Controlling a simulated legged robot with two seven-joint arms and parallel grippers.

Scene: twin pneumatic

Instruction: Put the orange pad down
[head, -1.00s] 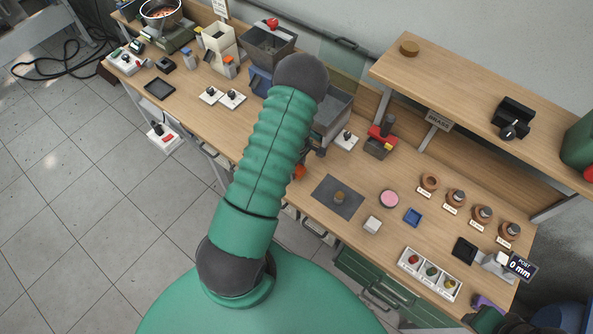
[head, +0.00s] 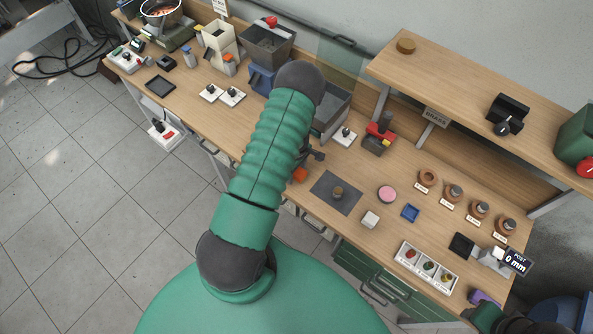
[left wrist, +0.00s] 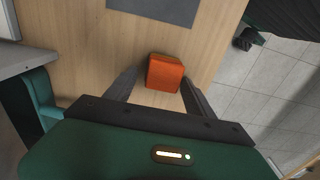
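The orange pad (left wrist: 165,73) is a small block with rounded corners. In the left wrist view it rests on the wooden bench between the two dark fingers of my left gripper (left wrist: 163,74). The fingers stand apart, with a gap on the pad's left side; the right finger is very close to its edge. In the head view the pad (head: 300,175) shows near the bench's front edge, partly hidden by my left arm. One dark finger shows beside it. Part of my right arm shows at the lower right corner; its finger state is unclear.
A dark grey mat (head: 336,193) with a small brass piece lies right of the pad. A grey bin (head: 333,108) stands behind my arm.

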